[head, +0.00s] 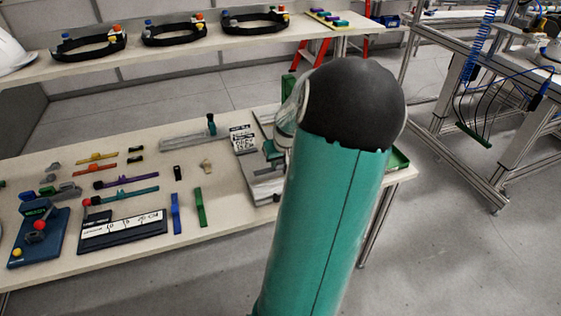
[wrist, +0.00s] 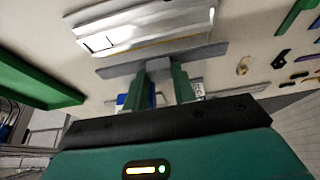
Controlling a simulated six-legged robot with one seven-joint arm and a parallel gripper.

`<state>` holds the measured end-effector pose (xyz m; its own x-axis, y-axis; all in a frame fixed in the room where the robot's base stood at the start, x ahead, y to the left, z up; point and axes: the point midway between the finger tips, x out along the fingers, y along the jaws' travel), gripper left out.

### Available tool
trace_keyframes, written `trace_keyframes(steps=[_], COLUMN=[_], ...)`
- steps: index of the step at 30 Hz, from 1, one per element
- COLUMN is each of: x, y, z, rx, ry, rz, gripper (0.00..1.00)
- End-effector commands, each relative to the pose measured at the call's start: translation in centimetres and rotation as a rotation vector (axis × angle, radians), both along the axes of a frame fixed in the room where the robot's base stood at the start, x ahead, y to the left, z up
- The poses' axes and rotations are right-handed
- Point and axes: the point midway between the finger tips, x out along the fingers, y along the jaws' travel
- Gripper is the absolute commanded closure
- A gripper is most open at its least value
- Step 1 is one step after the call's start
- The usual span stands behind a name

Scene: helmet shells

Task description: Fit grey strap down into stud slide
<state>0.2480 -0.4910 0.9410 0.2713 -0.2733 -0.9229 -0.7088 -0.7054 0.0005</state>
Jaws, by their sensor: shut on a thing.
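In the wrist view, my gripper (wrist: 160,76) has its two green fingers shut on the grey strap (wrist: 205,55). The strap is a long flat grey bar lying crosswise beyond the fingertips, with a grey block between the fingers. Close beyond it is a pale silver fixture (wrist: 145,28), which may carry the stud slide; I cannot make out the stud. I cannot tell whether strap and fixture touch. In the head view, a grey fixture (head: 262,188) with a printed label stands left of my arm, which hides part of it and most of my gripper.
A green tray (wrist: 35,80) lies left in the wrist view. In the head view, coloured straps (head: 125,182), a black ruler board (head: 122,230), a blue stand (head: 38,238) and a grey rail (head: 188,143) lie on the bench. Black headbands (head: 174,33) sit on the back shelf.

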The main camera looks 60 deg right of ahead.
Motion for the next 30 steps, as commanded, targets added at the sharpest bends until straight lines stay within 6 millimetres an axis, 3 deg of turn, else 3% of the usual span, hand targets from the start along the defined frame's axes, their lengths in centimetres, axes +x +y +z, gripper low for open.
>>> trace_keyframes(steps=[18,30], x=[0.1,-0.1], y=[0.2,0.2], z=[-5.0,-5.8], rx=[0.001,0.0], ry=[0.0,0.0], rz=[0.004,0.002], gripper=[0.95,0.95])
